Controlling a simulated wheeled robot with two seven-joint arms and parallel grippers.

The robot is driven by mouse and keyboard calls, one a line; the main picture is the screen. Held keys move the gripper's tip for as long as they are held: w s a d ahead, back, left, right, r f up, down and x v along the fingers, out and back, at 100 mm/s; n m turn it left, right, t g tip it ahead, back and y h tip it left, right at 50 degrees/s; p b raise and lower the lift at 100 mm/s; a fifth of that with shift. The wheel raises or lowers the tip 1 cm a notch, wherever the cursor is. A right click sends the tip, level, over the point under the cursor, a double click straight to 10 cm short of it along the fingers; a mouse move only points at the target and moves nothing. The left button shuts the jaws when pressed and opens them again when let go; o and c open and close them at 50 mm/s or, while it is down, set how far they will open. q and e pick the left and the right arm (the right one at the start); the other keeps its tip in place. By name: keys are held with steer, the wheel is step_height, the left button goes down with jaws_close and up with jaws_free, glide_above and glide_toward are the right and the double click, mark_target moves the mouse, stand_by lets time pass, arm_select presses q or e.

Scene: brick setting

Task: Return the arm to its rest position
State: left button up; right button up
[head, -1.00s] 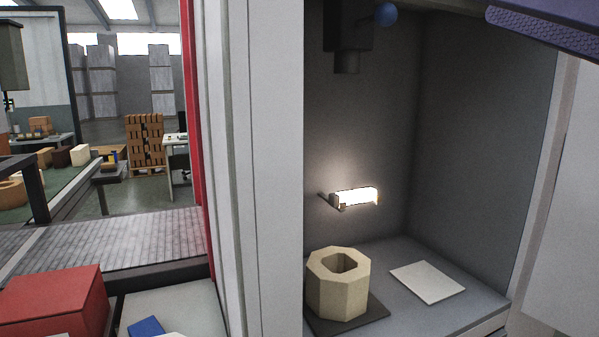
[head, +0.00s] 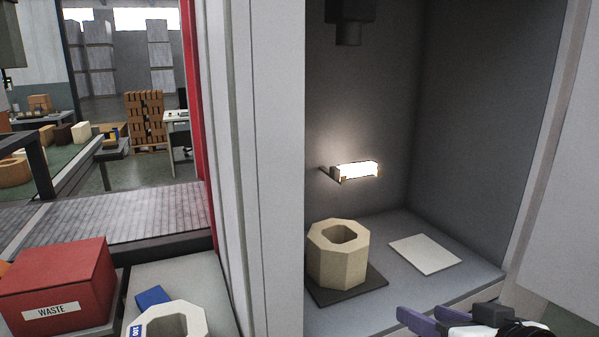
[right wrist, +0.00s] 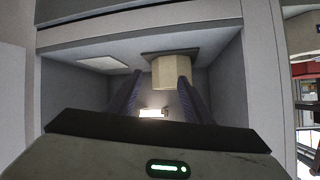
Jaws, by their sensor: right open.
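My right gripper (head: 422,313) is at the bottom right of the head view, in front of the opening of a grey chamber. Its two purple fingers are apart with nothing between them. In the right wrist view my right gripper (right wrist: 158,80) also shows open, its fingers pointing into the chamber. A beige octagonal brick with a hole (head: 340,262) stands on a dark plate (head: 362,287) inside the chamber, apart from the gripper. The brick also shows in the right wrist view (right wrist: 175,70), beyond the fingers. My left gripper is not in view.
A flat white plate (head: 425,254) lies on the chamber floor. A lit lamp (head: 357,170) is on the back wall. A white upright wall (head: 275,170) bounds the chamber at left. Left of it are a red WASTE box (head: 60,283), a blue block (head: 152,297) and another pale holed brick (head: 196,318).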

steer(key=s+d+f+n+g+h, duration=0.2)
steer(key=s+f+g, duration=0.6)
steer(key=s+f, duration=1.6)
steer(key=w+a+f+t, duration=0.2)
steer(key=a+f, duration=0.1)
steer(key=f, duration=0.3)
steer(key=w+a+f+t+y, duration=0.1)
steer(key=w+a+f+t, duration=0.1)
steer(key=f, duration=0.4)
steer(key=shift+w+a+t+y, duration=0.3)
steer(key=shift+w+a+t, duration=0.15)
steer(key=shift+w, duration=0.3)
steer(key=shift+d, duration=0.1)
steer(key=shift+c, duration=0.3)
